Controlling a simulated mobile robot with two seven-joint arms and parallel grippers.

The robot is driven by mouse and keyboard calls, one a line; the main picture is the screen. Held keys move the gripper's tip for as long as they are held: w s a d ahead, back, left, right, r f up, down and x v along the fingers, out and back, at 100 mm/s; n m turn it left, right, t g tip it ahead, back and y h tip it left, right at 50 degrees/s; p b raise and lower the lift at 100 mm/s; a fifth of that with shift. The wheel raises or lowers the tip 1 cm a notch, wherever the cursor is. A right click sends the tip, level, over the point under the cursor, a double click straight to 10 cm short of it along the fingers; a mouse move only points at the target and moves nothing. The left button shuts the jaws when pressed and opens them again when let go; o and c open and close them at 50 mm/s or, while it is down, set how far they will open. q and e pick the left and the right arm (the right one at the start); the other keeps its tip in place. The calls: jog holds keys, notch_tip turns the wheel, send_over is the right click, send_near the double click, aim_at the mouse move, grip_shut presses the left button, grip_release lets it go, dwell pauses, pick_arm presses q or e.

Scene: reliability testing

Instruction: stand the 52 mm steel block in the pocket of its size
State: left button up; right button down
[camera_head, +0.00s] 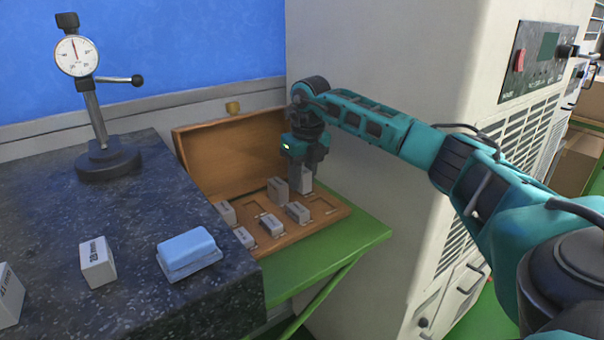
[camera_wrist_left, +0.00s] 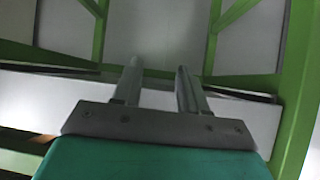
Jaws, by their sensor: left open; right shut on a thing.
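In the head view my right gripper (camera_head: 301,172) is shut on a steel block (camera_head: 305,182) and holds it upright over the back right part of the wooden case (camera_head: 330,214). The block's lower end is close to the case; I cannot tell whether it is in a pocket. Its size marking cannot be read. Several other blocks stand in the case, the tallest (camera_head: 278,190) just left of the held one. Empty pockets show as dark outlines. My left gripper (camera_wrist_left: 158,90) shows in the left wrist view, open and empty, facing green framing.
The case's open lid (camera_head: 225,150) stands behind. The green table (camera_head: 365,237) is bare at right, beside a large machine cabinet (camera_head: 400,60).

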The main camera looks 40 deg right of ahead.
aim_at(307, 173)
jog(key=shift+f, duration=0.15)
jog(key=c, duration=0.7)
grip_release()
jog(key=r, duration=0.4)
jog(key=s+r, duration=0.1)
jog(key=r, duration=0.3)
jog(key=s+r, duration=0.1)
jog(key=r, duration=0.3)
jog(key=shift+a+r+p, duration=0.1)
jog(key=shift+r+p, duration=0.25)
jog(key=shift+r, duration=0.05)
